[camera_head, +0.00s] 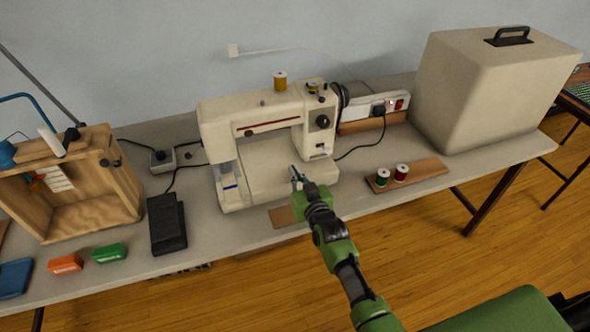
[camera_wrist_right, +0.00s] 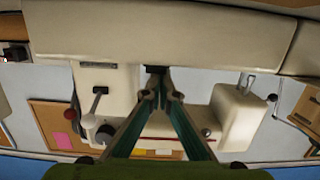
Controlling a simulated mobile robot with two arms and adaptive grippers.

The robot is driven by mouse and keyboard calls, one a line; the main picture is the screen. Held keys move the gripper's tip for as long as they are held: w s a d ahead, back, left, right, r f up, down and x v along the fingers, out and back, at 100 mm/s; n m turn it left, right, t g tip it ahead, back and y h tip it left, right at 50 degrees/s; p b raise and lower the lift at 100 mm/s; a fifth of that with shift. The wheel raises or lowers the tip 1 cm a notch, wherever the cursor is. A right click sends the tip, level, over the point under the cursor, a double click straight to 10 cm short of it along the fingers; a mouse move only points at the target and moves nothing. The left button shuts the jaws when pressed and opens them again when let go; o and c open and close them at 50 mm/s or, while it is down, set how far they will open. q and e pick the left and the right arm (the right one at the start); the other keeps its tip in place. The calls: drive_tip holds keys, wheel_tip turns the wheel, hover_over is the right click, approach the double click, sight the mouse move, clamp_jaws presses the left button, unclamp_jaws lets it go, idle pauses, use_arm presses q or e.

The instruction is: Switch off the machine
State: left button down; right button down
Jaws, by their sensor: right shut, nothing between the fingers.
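The machine is a white sewing machine (camera_head: 270,150) on the grey table, upright, with a red stripe on its arm and a dark handwheel at its right end. It also shows, seemingly upside down, in the right wrist view (camera_wrist_right: 238,112). My right gripper (camera_head: 297,176) is in front of the machine, near its bed; its fingers are shut and empty. In the right wrist view the fingertips (camera_wrist_right: 158,82) meet in front of the machine. A red switch (camera_head: 400,104) sits on a white unit behind the machine's right side, with a dark plug (camera_head: 379,110) beside it. My left gripper is not in view.
A large beige cover (camera_head: 490,85) stands at the right. Thread spools (camera_head: 401,173) stand on a wooden board at the front right. A black foot pedal (camera_head: 167,224) and a wooden box (camera_head: 90,205) are at the left. Cables run across the table.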

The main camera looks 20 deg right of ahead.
drive_tip(key=shift+w+r+p, duration=0.15)
drive_tip(key=shift+r+p, duration=0.75)
drive_tip(key=shift+r, duration=0.1)
drive_tip(key=shift+w+r+p, duration=0.15)
drive_tip(key=shift+r+p, duration=0.7)
drive_tip(key=shift+r, duration=0.1)
drive_tip(key=s+r, duration=0.3)
drive_tip(key=s, duration=0.6)
drive_tip(key=shift+s+d+r+b, duration=0.15)
drive_tip(key=shift+s+r+b, duration=0.1)
drive_tip(key=shift+b, duration=0.2)
